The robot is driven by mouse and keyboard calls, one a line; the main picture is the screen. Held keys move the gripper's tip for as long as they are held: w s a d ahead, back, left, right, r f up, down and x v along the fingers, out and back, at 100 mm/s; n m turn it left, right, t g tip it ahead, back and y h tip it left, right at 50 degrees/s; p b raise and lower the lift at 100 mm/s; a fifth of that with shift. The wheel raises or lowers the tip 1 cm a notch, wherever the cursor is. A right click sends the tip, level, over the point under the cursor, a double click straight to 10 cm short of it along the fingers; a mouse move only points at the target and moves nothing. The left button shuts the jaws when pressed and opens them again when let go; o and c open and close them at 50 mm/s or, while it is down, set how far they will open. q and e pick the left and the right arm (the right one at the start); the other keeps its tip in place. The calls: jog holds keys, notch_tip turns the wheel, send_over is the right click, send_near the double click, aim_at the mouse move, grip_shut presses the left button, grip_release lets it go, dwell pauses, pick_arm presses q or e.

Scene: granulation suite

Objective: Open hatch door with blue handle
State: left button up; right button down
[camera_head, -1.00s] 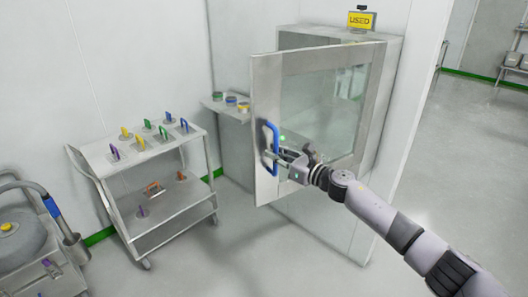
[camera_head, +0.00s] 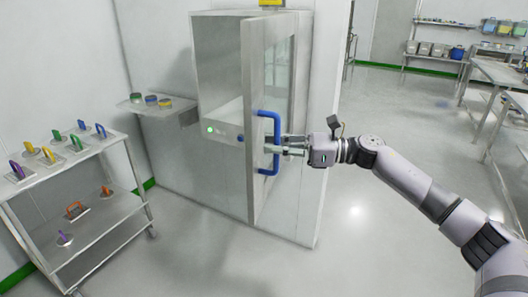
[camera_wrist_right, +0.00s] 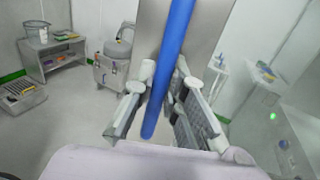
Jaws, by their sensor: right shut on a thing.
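The hatch door (camera_head: 254,80) is a steel-framed panel with a glass window, standing ajar from the hatch cabinet (camera_head: 215,65); its dark-to-pale interior shows through the gap. The blue handle (camera_head: 276,125) is a vertical bar on the door's outer face. My right gripper (camera_head: 277,147) is at the handle's lower half, its fingers closed around the bar. In the right wrist view the blue handle (camera_wrist_right: 178,50) runs between the two fingers (camera_wrist_right: 158,100). My left gripper is not in view.
A steel cart (camera_head: 100,160) with several coloured-handled tools stands at the left. A small wall shelf (camera_head: 160,105) with round items is left of the cabinet. Benches (camera_head: 490,75) stand at the far right. The floor between is clear.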

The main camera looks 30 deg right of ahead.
jog(key=shift+d+r, duration=0.15)
jog(key=shift+r, duration=0.05)
jog(key=c, duration=2.1)
grip_release()
jog(key=o, duration=0.5)
jog(key=shift+f, duration=0.15)
jog(key=v, duration=1.2)
